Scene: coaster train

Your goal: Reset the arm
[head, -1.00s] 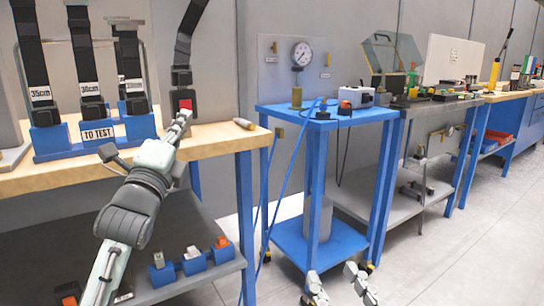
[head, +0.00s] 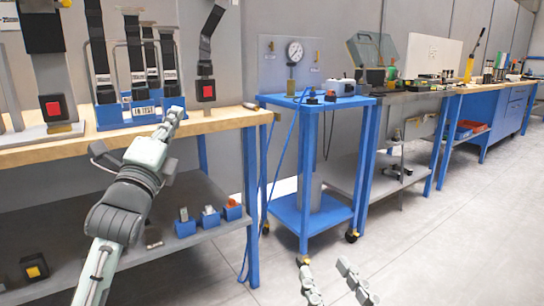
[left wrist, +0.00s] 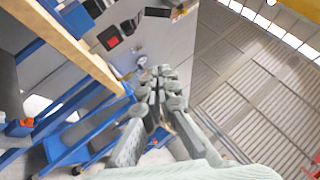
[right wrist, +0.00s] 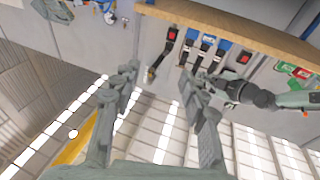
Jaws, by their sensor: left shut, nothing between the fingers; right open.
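My left gripper (head: 178,115) is shut and empty. My right gripper (head: 330,270) is open and empty at the bottom of the head view, in front of the blue cart. In the right wrist view its fingers (right wrist: 163,76) stand wide apart with nothing between them.
Another red-button buckle (head: 54,107) stands at the left. A blue cart (head: 318,212) with a gauge panel (head: 276,50) stands to the right. The floor (head: 440,245) at right is clear.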

